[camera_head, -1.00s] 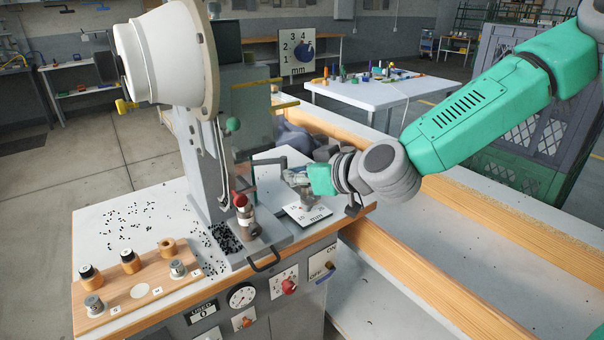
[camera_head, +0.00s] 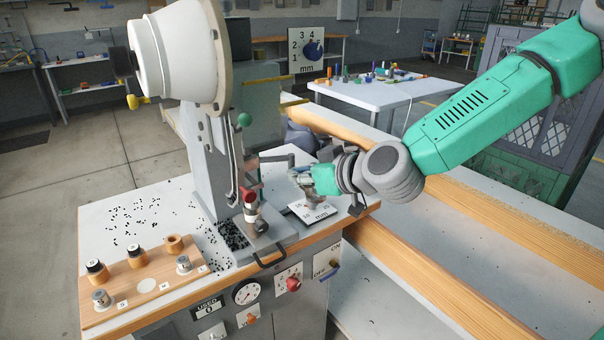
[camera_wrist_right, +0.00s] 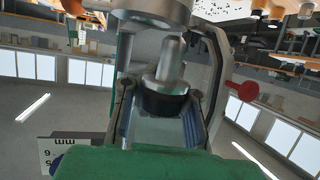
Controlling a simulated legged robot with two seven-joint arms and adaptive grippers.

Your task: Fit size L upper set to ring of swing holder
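In the right wrist view, a silver stepped cylinder with a black band (camera_wrist_right: 168,78), the upper set, sits between the two fingers of my right gripper (camera_wrist_right: 162,108), which are shut on it. Its narrow end points toward a round metal part (camera_wrist_right: 150,12), apparently the swing holder's ring, and a gap seems to remain. In the head view my right gripper (camera_head: 300,178) is beside the press (camera_head: 205,160), right of its grey swing arm (camera_head: 276,158). The held piece is too small to make out there. My left gripper is not in view.
A wooden block (camera_head: 125,295) at the front left holds black-topped and silver pieces, with an empty wooden cup (camera_head: 175,243). Black eyelets are scattered on the press table (camera_head: 150,200). A sign plate (camera_head: 313,211) lies beneath the right gripper. A red knob (camera_wrist_right: 244,90) stands at right in the wrist view.

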